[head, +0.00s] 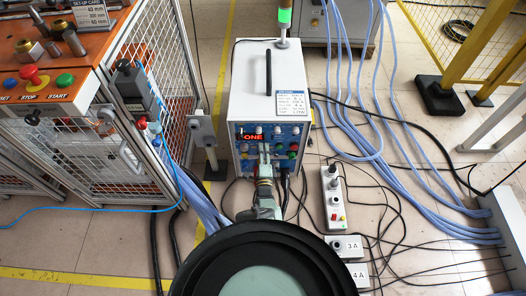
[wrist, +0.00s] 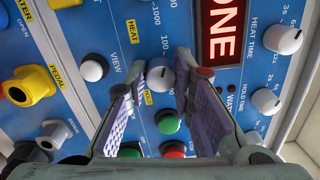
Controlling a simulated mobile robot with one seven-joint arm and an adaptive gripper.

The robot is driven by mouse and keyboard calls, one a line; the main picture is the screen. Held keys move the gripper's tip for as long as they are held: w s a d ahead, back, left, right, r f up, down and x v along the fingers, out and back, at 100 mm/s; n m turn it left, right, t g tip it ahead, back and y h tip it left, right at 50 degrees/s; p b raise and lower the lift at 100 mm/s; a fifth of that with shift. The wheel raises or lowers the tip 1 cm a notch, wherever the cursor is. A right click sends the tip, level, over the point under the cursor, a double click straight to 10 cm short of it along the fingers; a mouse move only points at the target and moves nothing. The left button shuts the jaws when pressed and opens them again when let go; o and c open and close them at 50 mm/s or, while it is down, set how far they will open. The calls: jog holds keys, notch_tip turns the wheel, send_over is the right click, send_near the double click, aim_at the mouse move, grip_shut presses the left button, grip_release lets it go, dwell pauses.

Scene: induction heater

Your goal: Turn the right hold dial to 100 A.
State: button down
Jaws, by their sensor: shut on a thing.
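The induction heater (head: 268,85) is a white box with a blue front panel of knobs and buttons. In the wrist view, a pale dial (wrist: 160,76) sits between the fingertips of my gripper (wrist: 160,72). My gripper is shut on this dial, with one finger at each side. Numbers of a scale, including 1000 and 100, show near it. A yellow label beside it is partly covered by a finger. The dial's pointer is too small to read. In the head view my gripper (head: 264,150) is against the panel and hides the dial.
Beside the gripped dial are a red display (wrist: 225,32) reading "ONE", the heat time dial (wrist: 284,40), the hold time dial (wrist: 266,101), a white button (wrist: 95,68) and a green button (wrist: 168,121). Cables and a power strip (head: 333,200) lie on the floor at right.

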jog(key=shift+r, duration=0.1)
jog(key=c, duration=1.7)
grip_release()
jog(key=shift+o, duration=0.2)
jog(key=shift+m, duration=0.3)
jog(key=m, duration=0.2)
jog(key=shift+d+m, duration=0.15)
jog(key=shift+m, duration=0.15)
